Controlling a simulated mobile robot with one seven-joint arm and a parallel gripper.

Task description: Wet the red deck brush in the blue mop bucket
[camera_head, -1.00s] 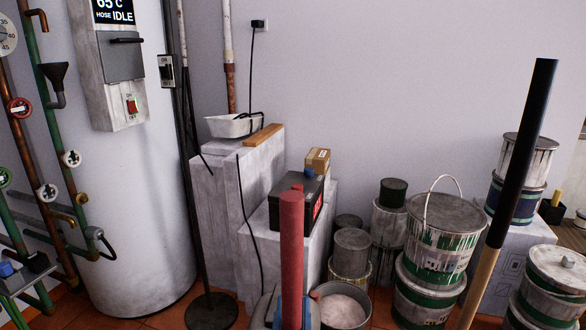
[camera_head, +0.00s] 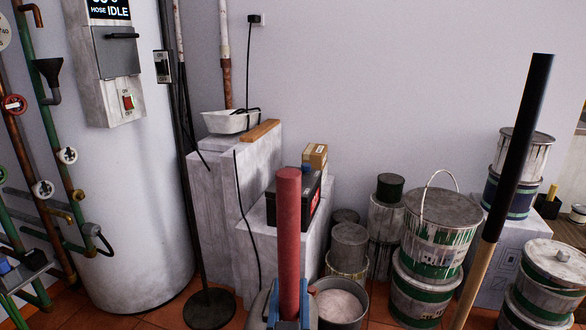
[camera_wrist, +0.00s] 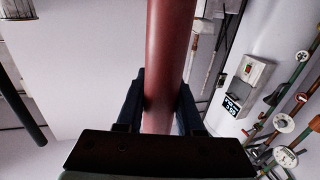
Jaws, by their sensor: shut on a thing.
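A thick red handle (camera_head: 288,225), which I take to be that of the red deck brush, stands nearly upright at the bottom centre of the head view. My gripper (camera_head: 288,318) is shut around it low in that view. In the wrist view the red handle (camera_wrist: 166,60) runs between the two dark fingers of my gripper (camera_wrist: 160,108). The brush head is out of view in both pictures. I see no blue mop bucket in either view.
A grey tin with pale contents (camera_head: 342,302) stands just right of the handle. Stacked paint tins (camera_head: 432,262) and a black-topped wooden pole (camera_head: 515,150) are further right. A black battery-like box (camera_head: 312,205) sits on a pale block behind. A round-based stand (camera_head: 208,308) is at left.

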